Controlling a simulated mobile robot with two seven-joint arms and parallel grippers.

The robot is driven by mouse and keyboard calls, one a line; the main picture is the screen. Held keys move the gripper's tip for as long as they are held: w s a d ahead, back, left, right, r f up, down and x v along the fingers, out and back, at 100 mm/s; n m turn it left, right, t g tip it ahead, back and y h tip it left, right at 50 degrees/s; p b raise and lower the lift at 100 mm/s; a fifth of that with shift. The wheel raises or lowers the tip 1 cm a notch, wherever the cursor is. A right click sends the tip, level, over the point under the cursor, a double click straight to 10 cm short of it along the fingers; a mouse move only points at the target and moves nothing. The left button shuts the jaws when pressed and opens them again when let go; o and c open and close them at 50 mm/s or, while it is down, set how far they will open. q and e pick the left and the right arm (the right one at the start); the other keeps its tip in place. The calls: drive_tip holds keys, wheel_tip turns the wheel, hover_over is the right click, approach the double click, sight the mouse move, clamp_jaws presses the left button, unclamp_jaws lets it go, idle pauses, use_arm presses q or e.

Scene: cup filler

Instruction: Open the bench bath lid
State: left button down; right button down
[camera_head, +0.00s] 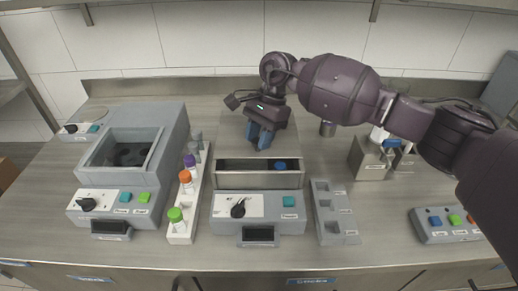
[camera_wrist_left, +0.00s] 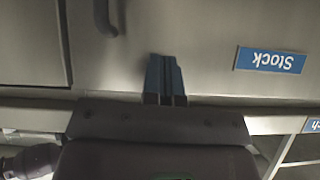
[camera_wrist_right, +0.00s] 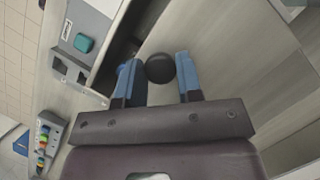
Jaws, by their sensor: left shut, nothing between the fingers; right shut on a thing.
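The bench bath (camera_head: 225,205) is the grey box at the middle of the bench, with a black knob and a teal button on its front panel. Its flat grey lid (camera_head: 230,140) lies behind a dark open gap at the front, in which a blue piece (camera_head: 281,166) shows. My right gripper (camera_head: 262,141) is above the lid, fingers down. In the right wrist view its blue fingers are around a dark round knob (camera_wrist_right: 160,68) on the lid (camera_wrist_right: 225,60). My left gripper (camera_wrist_left: 165,62) is shut and empty, in front of a cabinet face labelled Stock.
A white rack (camera_head: 184,215) with several capped tubes stands close left of the bath. A grey tray with square wells (camera_head: 330,215) stands close right. Another grey machine (camera_head: 125,175) is at the left, a button box (camera_head: 445,225) at the right. The front bench edge is clear.

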drive_tip(key=w+b, duration=0.1)
drive_tip(key=w, duration=0.1)
drive_tip(key=w+b, duration=0.4)
drive_tip(key=shift+w+f, duration=0.1)
drive_tip(key=shift+f, duration=0.2)
drive_tip(key=shift+w+r+b, duration=0.15)
drive_tip(key=shift+w+b, duration=0.3)
drive_tip(key=shift+w, duration=0.2)
drive_tip(key=shift+w+r, duration=0.15)
drive_tip(key=shift+r, duration=0.1)
drive_tip(key=c, duration=0.8)
unclamp_jaws()
